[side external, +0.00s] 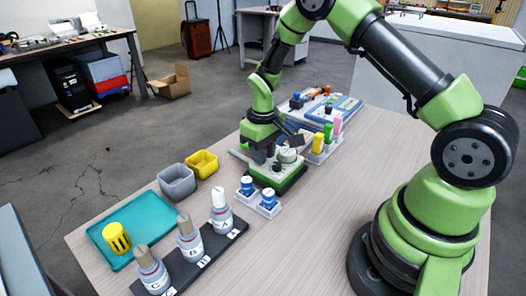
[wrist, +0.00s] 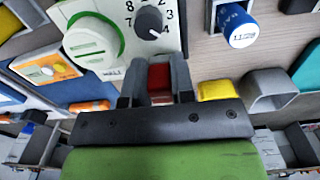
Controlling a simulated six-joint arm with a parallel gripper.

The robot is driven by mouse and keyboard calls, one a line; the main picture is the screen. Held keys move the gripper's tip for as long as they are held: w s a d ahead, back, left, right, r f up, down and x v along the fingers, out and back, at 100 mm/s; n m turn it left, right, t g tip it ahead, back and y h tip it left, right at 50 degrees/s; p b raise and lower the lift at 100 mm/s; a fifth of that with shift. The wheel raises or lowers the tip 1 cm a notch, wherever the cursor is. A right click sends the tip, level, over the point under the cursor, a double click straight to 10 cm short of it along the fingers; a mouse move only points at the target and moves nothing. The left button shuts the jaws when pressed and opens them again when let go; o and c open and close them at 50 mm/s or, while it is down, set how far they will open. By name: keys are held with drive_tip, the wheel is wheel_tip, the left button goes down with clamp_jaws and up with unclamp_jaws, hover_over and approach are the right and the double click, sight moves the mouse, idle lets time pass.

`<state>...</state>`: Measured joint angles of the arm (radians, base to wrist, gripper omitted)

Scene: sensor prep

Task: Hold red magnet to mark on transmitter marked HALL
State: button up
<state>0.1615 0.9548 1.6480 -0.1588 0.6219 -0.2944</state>
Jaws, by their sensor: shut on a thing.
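The transmitter (wrist: 125,52) is a pale box with a round green-rimmed part, a numbered dial with a dark knob (wrist: 150,20), and a HALL label at its near edge in the wrist view. It stands on the table in the side view, with a green base (side external: 289,184). My gripper (wrist: 157,76) is shut on the red magnet (wrist: 159,79), held between its dark fingers just right of the HALL label, close to the transmitter's edge. I cannot tell whether the magnet touches the transmitter. In the side view my gripper (side external: 266,152) is right at the transmitter, and the magnet is hidden.
Blue-capped vials (side external: 267,200) stand close in front of the transmitter. A yellow bin (side external: 202,163) and a grey bin (side external: 177,182) are to its left. A black rack (side external: 222,247) holds lettered bottles near a teal tray (side external: 150,216). Colored markers (side external: 328,133) stand behind right. The right tabletop is clear.

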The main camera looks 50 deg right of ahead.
idle(0.4)
drive_tip(key=shift+r, duration=3.5)
